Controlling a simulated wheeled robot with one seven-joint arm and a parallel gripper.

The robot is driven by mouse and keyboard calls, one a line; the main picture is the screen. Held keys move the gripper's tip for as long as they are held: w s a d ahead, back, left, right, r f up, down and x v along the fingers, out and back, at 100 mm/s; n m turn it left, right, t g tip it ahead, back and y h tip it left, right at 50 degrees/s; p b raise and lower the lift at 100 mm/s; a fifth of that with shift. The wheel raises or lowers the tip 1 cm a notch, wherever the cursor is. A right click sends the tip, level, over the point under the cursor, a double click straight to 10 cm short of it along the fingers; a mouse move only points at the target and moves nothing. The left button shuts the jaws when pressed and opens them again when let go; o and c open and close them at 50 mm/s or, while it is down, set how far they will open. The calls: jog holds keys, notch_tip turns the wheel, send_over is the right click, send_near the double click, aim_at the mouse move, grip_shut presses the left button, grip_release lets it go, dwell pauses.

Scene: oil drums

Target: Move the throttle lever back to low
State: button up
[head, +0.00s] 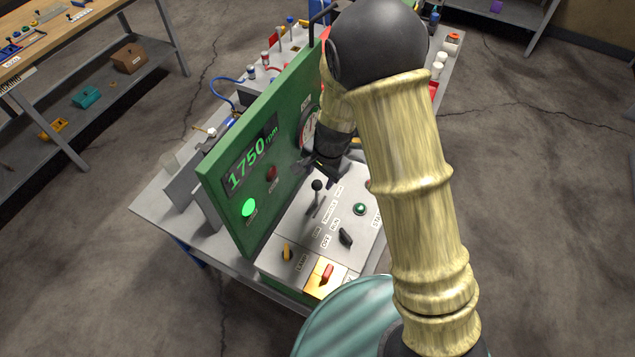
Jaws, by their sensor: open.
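The throttle lever (316,190) has a black ball knob on a thin stem. It stands on the pale sloping top of the green control console, beside a throttle label strip. I cannot tell its exact position along its travel. My gripper (322,172) is open, pointing down just above and behind the knob. It appears empty, and I cannot tell if a finger touches the knob. The green panel (238,170) carries a display (251,157) reading 1750 rpm. A green lamp (249,207) is lit beside a dark red one (271,173).
My arm hides the console's right side. A gauge (308,127) is partly hidden. A workbench (70,57) stands at upper left.

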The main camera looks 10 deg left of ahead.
aim_at(319, 182)
jog(key=f, duration=0.4)
jog(key=shift+a, duration=0.2)
jog(key=shift+w+a+f, duration=0.1)
jog(key=shift+a+f, duration=0.15)
jog(key=shift+f, duration=0.35)
jog(key=shift+r, duration=0.1)
jog(key=shift+d, duration=0.1)
grip_shut()
